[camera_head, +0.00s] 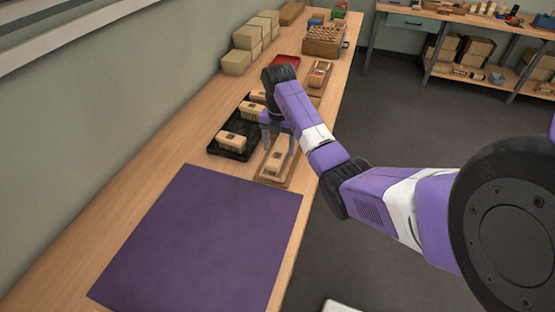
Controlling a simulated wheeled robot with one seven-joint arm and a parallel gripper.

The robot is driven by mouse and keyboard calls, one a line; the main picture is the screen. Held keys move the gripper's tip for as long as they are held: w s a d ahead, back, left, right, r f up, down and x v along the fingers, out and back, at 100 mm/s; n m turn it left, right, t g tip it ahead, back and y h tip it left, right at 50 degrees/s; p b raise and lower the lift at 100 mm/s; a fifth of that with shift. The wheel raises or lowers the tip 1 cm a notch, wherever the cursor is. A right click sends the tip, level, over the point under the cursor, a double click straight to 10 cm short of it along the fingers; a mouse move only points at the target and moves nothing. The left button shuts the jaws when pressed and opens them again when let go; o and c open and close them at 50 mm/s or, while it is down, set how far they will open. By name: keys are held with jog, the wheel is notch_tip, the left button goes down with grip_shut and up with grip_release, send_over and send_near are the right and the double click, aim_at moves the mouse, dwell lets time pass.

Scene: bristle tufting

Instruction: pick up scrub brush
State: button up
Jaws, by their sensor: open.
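A scrub brush with a pale wooden block (277,158) lies on a brown wooden tray (268,178) at the right edge of the bench. Similar brushes lie on a black tray (237,154) to its left: a nearer one (232,139) and a farther one (250,108), with part of another pale block behind. My gripper (277,144) is open and points down just above the far end of the brush on the wooden tray. The fingers are small and partly blend with the brush, so I cannot tell whether they touch it.
A purple mat (203,245) covers the near bench and is empty. Farther back are a red tray (285,60), another tray with a brush-like block (318,76), stacked boxes (248,38) and a crate (322,42). The wall bounds the left side; open floor lies right.

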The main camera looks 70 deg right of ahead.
aim_at(277, 155)
jog(key=f, duration=0.5)
jog(key=shift+w+a+p, duration=0.1)
jog(key=shift+a+p, duration=0.15)
jog(key=shift+p, duration=0.15)
jog(key=shift+c, duration=0.5)
grip_shut()
